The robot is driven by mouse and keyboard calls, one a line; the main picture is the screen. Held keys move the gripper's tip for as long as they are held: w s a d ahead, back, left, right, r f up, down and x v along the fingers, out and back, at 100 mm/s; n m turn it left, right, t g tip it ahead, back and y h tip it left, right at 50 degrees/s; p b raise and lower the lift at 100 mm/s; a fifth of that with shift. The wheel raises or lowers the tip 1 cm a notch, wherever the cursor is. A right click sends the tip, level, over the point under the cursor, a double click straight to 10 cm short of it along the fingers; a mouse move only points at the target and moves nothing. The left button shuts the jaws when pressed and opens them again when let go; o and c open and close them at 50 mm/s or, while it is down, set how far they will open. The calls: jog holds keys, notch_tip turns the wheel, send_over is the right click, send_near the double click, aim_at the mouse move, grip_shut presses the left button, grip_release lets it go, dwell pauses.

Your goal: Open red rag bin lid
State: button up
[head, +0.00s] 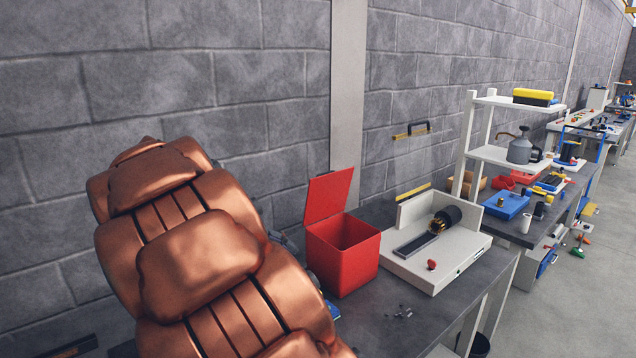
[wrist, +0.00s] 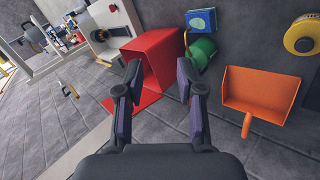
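The red rag bin (head: 352,268) stands on the grey bench in the head view, its open top showing the inside. Its red lid (head: 328,196) stands raised at the bin's back left edge, leaning towards the wall. In the wrist view, the bin (wrist: 165,45) shows beyond and between my fingers, and part of the lid (wrist: 118,104) shows by the left finger. My gripper (wrist: 159,72) is open with nothing between its fingers. I cannot tell whether a finger touches the lid. In the head view, my copper arm hides most of the gripper.
A white fixture (head: 430,262) with a dark motor part stands right of the bin. Small bits (head: 402,312) lie on the bench in front. The wrist view shows an orange dustpan (wrist: 258,90), a green object (wrist: 203,52) and a blue box (wrist: 201,19) beside the bin.

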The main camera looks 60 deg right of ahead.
jog(key=w+d+r+m+g+h+b, duration=0.1)
jog(key=w+d+r+m+h+b, duration=0.15)
jog(key=w+d, duration=0.4)
jog(key=w+d+r+m+g+h+b, duration=0.1)
jog(key=w+d+h, duration=0.25)
jog(key=d, duration=0.55)
jog(key=m+h+b, duration=0.2)
jog(key=m+h, duration=0.1)
send_near(318, 175)
jog(key=shift+n, duration=0.25)
jog(key=p+x, duration=0.2)
jog(key=x, duration=0.3)
jog(key=p+x, duration=0.2)
jog(key=x, duration=0.3)
jog(key=shift+w+d+f, duration=0.15)
jog(key=shift+d+f, duration=0.05)
jog(key=shift+d, duration=0.15)
jog(key=c, duration=0.6)
jog(key=shift+f, duration=0.15)
grip_shut()
